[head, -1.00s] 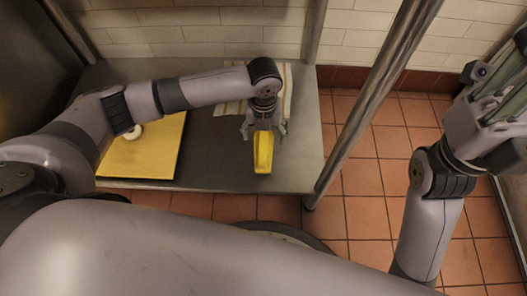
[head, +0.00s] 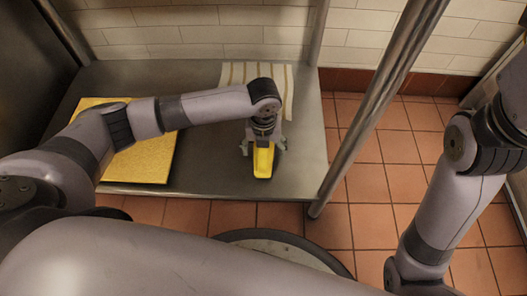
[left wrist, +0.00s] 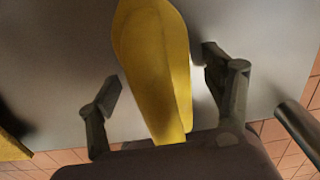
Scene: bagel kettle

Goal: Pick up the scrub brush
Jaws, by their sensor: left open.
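The scrub brush is a long yellow piece (head: 263,161) near the front edge of the steel table (head: 215,170). My left gripper (head: 263,147) is above and around its back end, with its fingers apart. In the left wrist view the brush (left wrist: 157,65) runs lengthwise between the two open fingers of the left gripper (left wrist: 160,85). Gaps show on both sides there, so I see no grip on it. The brush's underside is hidden. My right arm is at the right of the head view, with its gripper out of frame.
A yellow board (head: 147,160) lies on the table to the left, partly under my left arm. A striped cloth (head: 236,73) lies at the back. A slanted metal post (head: 378,90) stands at the table's right side. Tiled floor (head: 370,185) is clear beyond it.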

